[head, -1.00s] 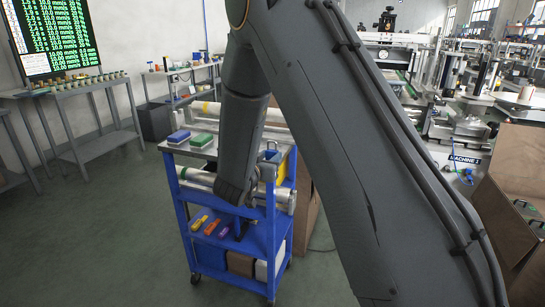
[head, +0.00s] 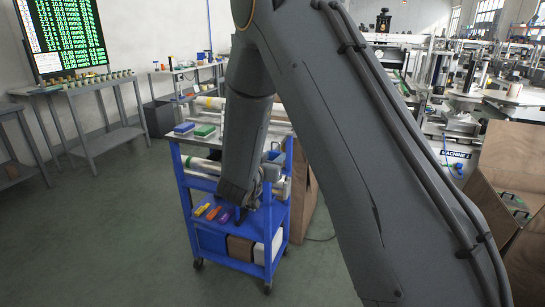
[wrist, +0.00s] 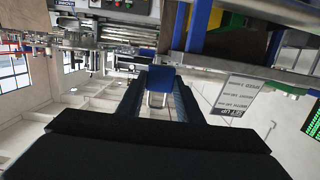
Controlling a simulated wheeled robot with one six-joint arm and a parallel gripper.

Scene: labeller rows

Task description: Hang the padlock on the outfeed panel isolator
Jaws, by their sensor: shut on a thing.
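My gripper (wrist: 160,95) is shut on a small blue thing with a pale grey loop, which looks like the padlock (wrist: 161,77). It sits between the dark fingers in the wrist view. In the head view my gripper (head: 241,214) hangs in front of the blue cart, near its middle shelf, and the held padlock cannot be made out there. I cannot pick out the outfeed panel isolator in either view.
A blue cart (head: 182,195) stands close to my gripper, with yellow, orange and purple items (head: 212,213) on its middle shelf. Boxes fill its bottom shelf. Grey tables (head: 85,90) line the left wall. Machines stand at the back right, brown cartons at right. Floor at left is clear.

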